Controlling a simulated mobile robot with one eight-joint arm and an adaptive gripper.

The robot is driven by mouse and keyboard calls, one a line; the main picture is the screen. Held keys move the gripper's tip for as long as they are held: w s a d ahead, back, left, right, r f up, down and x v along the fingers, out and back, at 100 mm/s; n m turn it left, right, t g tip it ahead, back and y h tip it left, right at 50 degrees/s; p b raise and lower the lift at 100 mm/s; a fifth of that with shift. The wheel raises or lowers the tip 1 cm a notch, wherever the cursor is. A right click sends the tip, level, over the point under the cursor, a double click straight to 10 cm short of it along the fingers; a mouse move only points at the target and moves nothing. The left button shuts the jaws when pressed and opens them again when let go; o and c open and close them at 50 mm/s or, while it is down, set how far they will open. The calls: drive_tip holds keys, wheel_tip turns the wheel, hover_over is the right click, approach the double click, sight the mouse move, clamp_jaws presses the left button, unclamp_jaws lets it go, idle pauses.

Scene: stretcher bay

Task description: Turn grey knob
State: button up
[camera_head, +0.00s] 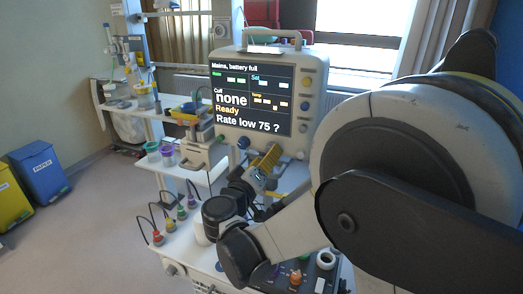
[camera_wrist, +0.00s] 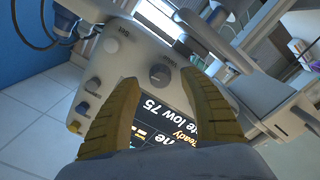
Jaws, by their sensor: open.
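A round dark grey knob (camera_wrist: 160,74) sits on the light panel of the monitor (camera_wrist: 140,58), beside the lit screen in the wrist view. My gripper (camera_wrist: 161,80) is open with its two yellow fingers apart. In this view the knob shows between the fingertips, and neither finger visibly touches it. How far the tips are from the panel is hard to judge. In the head view my gripper (camera_head: 266,158) is in front of the lower part of the monitor (camera_head: 313,110). I cannot make out the grey knob there; my gripper seems to hide it.
Coloured buttons run down one side of the monitor, including a blue one (camera_head: 306,105). A blue knob (camera_head: 243,142) is left of my gripper. A white cart shelf (camera_head: 180,246) with colour-topped connectors lies below. Blue (camera_head: 38,172) and yellow bins stand at the far left.

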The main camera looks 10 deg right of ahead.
drive_tip(key=shift+x, duration=1.7)
drive_tip(key=shift+c, duration=0.6)
clamp_jaws()
